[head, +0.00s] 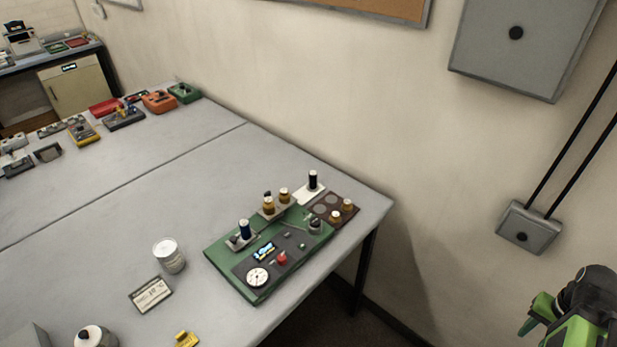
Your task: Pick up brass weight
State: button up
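Small brass weights show in the head view. One brass weight (347,206) and another brass weight (335,217) stand on a dark brown tray (318,208) with round recesses, near the table's right corner. Two similar brass-coloured pieces, one at the front (268,206) and one behind it (284,195), stand on a grey platform of a green device (226,263). I cannot tell which one the task means. My gripper (540,315), green and black, is at the lower right, off the table and well apart from the weights. Its opening cannot be made out.
The green device carries a dial (257,278), a red knob (282,258) and a dark blue cylinder (244,229). A black cylinder (312,181) stands on a white plate. A can (168,255) and a label display (151,294) stand left. The table's middle is clear; a wall runs behind.

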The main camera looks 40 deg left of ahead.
aim_at(284, 197)
jog(key=i, duration=0.65)
jog(key=u, duration=4.85)
jog(key=i, duration=0.1)
jog(key=z, duration=2.5)
jog(key=k, duration=0.2)
jog(key=u, duration=2.55)
jog(key=k, duration=0.6)
jog(key=z, duration=1.15)
jog(key=i, duration=0.75)
jog(key=z, duration=0.05)
